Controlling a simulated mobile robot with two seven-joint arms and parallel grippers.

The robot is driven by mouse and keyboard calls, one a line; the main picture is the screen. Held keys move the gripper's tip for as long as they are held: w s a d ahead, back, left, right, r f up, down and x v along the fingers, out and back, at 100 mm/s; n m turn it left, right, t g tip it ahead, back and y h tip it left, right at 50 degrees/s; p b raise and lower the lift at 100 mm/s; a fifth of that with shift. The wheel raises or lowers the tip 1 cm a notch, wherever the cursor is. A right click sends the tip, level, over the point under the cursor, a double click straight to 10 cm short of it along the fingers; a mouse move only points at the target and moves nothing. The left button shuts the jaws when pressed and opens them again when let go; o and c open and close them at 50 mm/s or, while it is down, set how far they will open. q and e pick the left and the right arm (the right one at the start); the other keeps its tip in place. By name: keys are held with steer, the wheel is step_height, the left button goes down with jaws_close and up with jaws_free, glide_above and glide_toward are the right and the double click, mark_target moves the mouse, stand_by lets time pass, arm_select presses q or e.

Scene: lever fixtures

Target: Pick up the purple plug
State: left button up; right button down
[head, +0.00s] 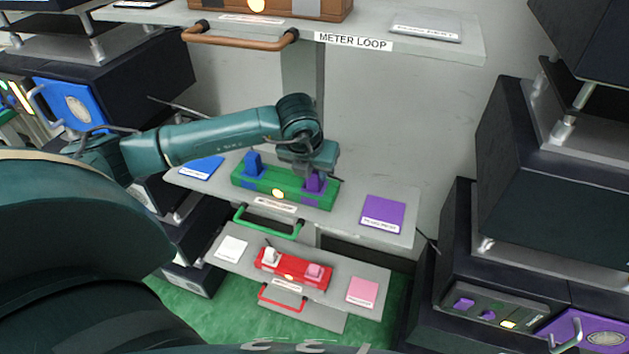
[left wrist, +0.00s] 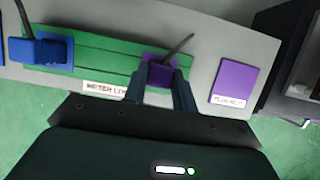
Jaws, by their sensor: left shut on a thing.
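The purple plug (head: 314,182) stands at the right end of the green block (head: 268,187) on the middle shelf. It also shows in the left wrist view (left wrist: 160,73), over a purple patch of the block. My left gripper (head: 316,172) reaches down over it from above. In the left wrist view my left gripper (left wrist: 161,88) has a finger on each side of the plug and is shut on it. I cannot tell whether the plug is still seated in the block. My right gripper is not in view.
A blue plug (head: 253,161) stands at the block's left end. A purple card (head: 383,213) lies to the right on the shelf. A green handle (head: 267,224) sticks out in front. A lower shelf holds a red block (head: 292,268). An upper shelf (head: 450,50) overhangs behind.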

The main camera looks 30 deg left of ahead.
arm_select(q)
steer(key=shift+r, duration=0.1)
steer(key=shift+c, duration=0.3)
